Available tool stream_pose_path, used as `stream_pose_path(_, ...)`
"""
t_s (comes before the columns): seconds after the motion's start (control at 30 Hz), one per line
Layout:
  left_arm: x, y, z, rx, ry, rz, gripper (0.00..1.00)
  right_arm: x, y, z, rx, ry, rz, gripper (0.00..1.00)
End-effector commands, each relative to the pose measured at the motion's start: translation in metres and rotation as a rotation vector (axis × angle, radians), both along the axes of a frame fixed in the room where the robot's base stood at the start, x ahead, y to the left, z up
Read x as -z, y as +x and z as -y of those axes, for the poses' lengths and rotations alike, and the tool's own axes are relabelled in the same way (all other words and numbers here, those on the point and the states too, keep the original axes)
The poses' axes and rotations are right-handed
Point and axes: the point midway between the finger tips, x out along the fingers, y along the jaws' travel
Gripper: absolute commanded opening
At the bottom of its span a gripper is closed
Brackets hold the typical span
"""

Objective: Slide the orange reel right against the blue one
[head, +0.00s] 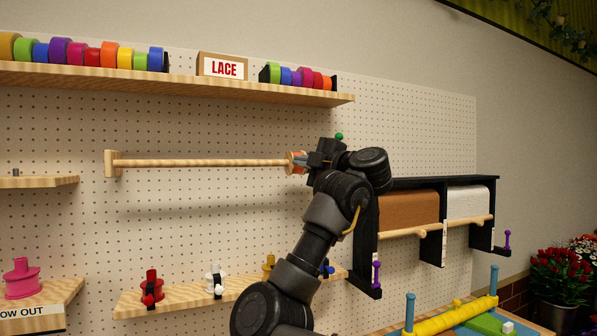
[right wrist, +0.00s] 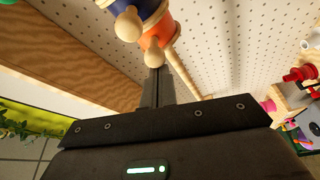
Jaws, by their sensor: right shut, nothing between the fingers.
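The orange reel (head: 293,158) is on the wooden rod (head: 205,163) on the pegboard, near its right part. My right gripper (head: 303,161) is shut and empty beside it, partly covering it. In the right wrist view, my shut fingers (right wrist: 157,74) point at the wooden knob on the orange reel (right wrist: 157,35); I cannot tell whether they touch. The blue reel (right wrist: 147,8) is close beside the orange one, cut by the frame's top edge. I cannot tell whether the reels touch. In the head view my gripper and arm hide the blue reel. My left gripper is not in view.
A shelf (head: 200,82) with ribbon rolls and a LACE sign (head: 223,67) runs above the rod. A lower shelf (head: 135,304) holds small spools. A black rack (head: 440,183) with brown and white rolls is right of my arm. The rod's left stretch is bare.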

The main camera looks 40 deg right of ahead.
Motion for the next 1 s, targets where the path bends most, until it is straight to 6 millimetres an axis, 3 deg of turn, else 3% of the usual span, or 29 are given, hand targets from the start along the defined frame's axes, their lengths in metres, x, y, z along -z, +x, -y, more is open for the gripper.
stream_pose_path(0.37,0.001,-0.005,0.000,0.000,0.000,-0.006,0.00,-0.001,0.000,-0.003,0.001,0.000,0.000,0.00)
stream_pose_path(0.6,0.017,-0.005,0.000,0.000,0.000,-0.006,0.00,-0.010,0.010,-0.044,-0.008,-0.005,-0.001,0.00)
stream_pose_path(0.8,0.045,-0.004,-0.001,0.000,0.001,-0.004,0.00,-0.003,-0.039,-0.036,0.000,-0.002,0.005,0.00)
stream_pose_path(1.0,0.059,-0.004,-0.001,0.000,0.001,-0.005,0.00,-0.002,-0.075,-0.033,0.000,-0.001,0.002,0.00)
